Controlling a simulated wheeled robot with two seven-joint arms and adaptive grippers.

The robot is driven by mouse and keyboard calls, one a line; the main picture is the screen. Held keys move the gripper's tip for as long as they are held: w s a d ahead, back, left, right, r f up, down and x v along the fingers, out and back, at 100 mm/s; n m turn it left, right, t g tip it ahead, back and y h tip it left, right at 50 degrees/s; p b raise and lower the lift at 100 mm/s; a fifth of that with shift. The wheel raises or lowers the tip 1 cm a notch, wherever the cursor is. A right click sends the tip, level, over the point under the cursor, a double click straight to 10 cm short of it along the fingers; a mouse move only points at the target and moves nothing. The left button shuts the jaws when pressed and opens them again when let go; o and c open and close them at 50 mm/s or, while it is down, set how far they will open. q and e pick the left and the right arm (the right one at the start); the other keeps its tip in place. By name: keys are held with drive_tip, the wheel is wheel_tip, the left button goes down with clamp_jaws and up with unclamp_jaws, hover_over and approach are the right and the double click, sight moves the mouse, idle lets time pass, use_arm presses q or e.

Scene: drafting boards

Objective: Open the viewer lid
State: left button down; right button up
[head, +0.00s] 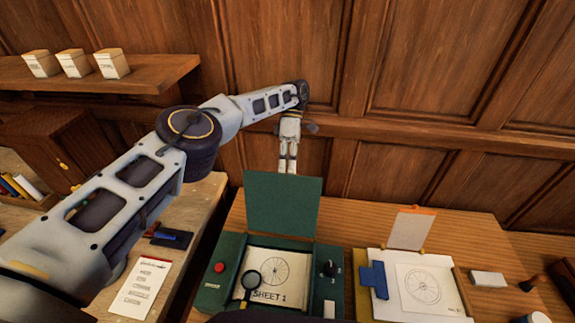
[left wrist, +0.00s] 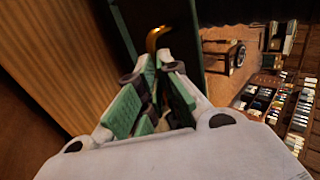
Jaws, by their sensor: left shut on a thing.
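The green viewer (head: 209,292) stands on the table, with its green lid (head: 283,208) raised about upright at the back. Inside lies a paper with a wheel drawing, marked SHEET 1 (head: 290,273). My left gripper (head: 287,168) points down behind the lid's top edge; the lid hides its fingertips in the head view. In the left wrist view, the fingers (left wrist: 160,72) are closed together at a curved brass handle (left wrist: 157,39) beside the dark lid (left wrist: 182,22). My right gripper is in neither view.
A magnifier (head: 251,279) lies over the sheet. A red button (head: 219,267) and a black knob (head: 330,268) flank it. A drawing board (head: 453,270) with a blue clip (head: 374,279) stands to the right. A wood-panelled wall (head: 430,60) rises behind. A shelf (head: 130,75) is at upper left.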

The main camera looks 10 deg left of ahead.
use_arm(q)
drive_tip(key=shift+s+d+f, duration=0.1)
drive_tip(key=shift+s+f, duration=0.15)
drive_tip(key=shift+f, duration=0.35)
drive_tip(key=shift+s+d+f, duration=0.1)
drive_tip(key=shift+s+f, duration=0.1)
drive_tip(key=shift+f, duration=0.35)
drive_tip(key=c, duration=1.3)
unclamp_jaws()
drive_tip(key=shift+a, duration=0.15)
drive_tip(key=shift+c, duration=0.2)
drive_tip(key=shift+w, duration=0.1)
drive_tip(key=shift+r, duration=0.1)
drive_tip(key=shift+r, duration=0.35)
drive_tip(key=shift+c, duration=0.9)
wheel_tip(320, 180, up, 10)
drive_tip(key=shift+w, duration=0.15)
